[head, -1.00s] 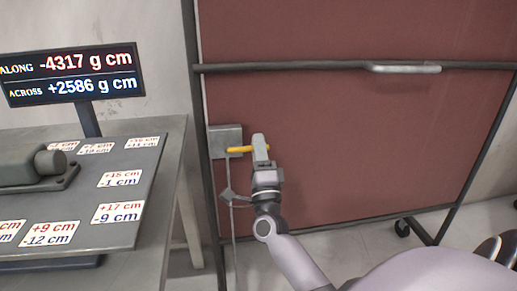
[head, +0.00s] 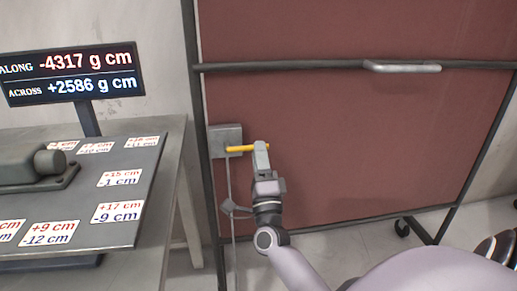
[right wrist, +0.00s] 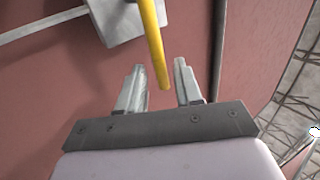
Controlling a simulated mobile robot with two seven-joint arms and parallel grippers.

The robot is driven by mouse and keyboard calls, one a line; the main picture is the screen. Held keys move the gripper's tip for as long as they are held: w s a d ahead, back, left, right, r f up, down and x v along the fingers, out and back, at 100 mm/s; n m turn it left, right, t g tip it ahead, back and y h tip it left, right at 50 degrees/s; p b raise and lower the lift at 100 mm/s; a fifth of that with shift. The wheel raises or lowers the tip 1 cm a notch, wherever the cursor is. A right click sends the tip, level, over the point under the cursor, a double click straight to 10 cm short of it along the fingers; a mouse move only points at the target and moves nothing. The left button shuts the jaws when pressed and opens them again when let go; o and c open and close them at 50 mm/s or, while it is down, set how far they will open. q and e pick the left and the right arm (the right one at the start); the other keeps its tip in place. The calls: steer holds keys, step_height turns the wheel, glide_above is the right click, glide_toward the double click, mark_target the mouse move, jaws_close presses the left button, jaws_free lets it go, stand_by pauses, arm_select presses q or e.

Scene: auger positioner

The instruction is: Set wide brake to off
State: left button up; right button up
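A yellow lever (head: 240,149) sticks out to the right from a grey box (head: 226,139) on the left edge of a large red-brown panel (head: 340,130). It looks about level in the head view. My right gripper (head: 261,146) is at its free end. In the right wrist view, the yellow lever (right wrist: 152,45) runs down into the gap between the two open fingers of my right gripper (right wrist: 159,82). Neither finger visibly touches it. The grey box (right wrist: 125,20) shows behind it. My left gripper is not in view.
A grey table (head: 150,215) with a plate of number labels (head: 119,178) stands at the left, with a display (head: 75,73) behind it. A dark rail with a pale handle (head: 402,68) crosses the panel above my gripper. A caster (head: 402,228) stands at lower right.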

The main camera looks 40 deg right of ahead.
steer(key=v, duration=0.4)
steer(key=shift+s+a+f, duration=0.15)
steer(key=shift+s+f, duration=0.05)
steer(key=shift+s, duration=0.05)
